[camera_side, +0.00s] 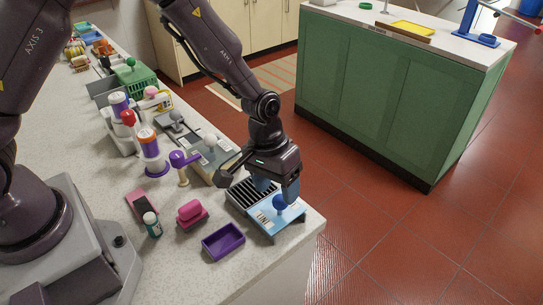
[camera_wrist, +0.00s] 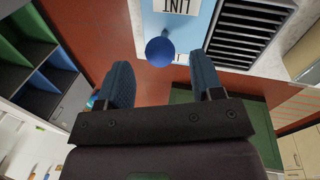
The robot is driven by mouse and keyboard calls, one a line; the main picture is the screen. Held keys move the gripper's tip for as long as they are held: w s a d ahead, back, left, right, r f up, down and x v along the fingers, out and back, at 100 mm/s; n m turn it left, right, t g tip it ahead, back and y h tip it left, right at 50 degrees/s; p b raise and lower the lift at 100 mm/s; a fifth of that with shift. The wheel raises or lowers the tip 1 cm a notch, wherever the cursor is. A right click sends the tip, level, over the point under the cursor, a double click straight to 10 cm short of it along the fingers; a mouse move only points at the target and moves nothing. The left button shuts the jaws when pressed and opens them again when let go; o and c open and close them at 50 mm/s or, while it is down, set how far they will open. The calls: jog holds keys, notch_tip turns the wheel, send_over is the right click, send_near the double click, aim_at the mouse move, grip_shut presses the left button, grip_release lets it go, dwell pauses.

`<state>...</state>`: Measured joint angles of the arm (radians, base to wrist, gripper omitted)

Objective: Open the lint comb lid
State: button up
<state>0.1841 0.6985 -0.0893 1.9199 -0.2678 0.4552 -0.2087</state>
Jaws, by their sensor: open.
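The lint comb lid (camera_side: 268,224) is a light blue panel marked LINT, with a round dark blue knob (camera_side: 280,202). It sits at the corner of the worktop beside a dark slatted grille (camera_side: 254,191). In the wrist view the lid (camera_wrist: 190,28) is at the top, its knob (camera_wrist: 160,51) hangs just beyond the fingertips, and the grille (camera_wrist: 247,30) is to its right. My gripper (camera_side: 277,186) is over the lid near the knob. Its blue fingers (camera_wrist: 161,78) are spread with nothing between them. The exact gap to the knob is hard to judge.
A purple tray (camera_side: 223,242), pink brush (camera_side: 191,214), green-capped bottle (camera_side: 152,225) and purple-headed mallet (camera_side: 182,165) stand left of the lid. The worktop (camera_side: 291,262) ends close to the lid at right. Open floor (camera_side: 400,240) lies beyond, before a green cabinet (camera_side: 380,100).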

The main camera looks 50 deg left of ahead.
notch_tip(320, 180, up, 10)
jog(key=a, duration=0.2)
jog(key=shift+s+f, duration=0.2)
jog(key=s+a+r+m+t+y, duration=0.1)
jog(key=s+a+r+t, duration=0.1)
jog(key=s+a+r, duration=0.3)
jog(key=s+a+r+m+t+y, duration=0.1)
jog(key=s+a+r+t, duration=0.2)
jog(key=s+a+r, duration=0.3)
jog(key=s+r, duration=0.5)
jog(key=s, duration=0.2)
jog(key=shift+r, duration=0.3)
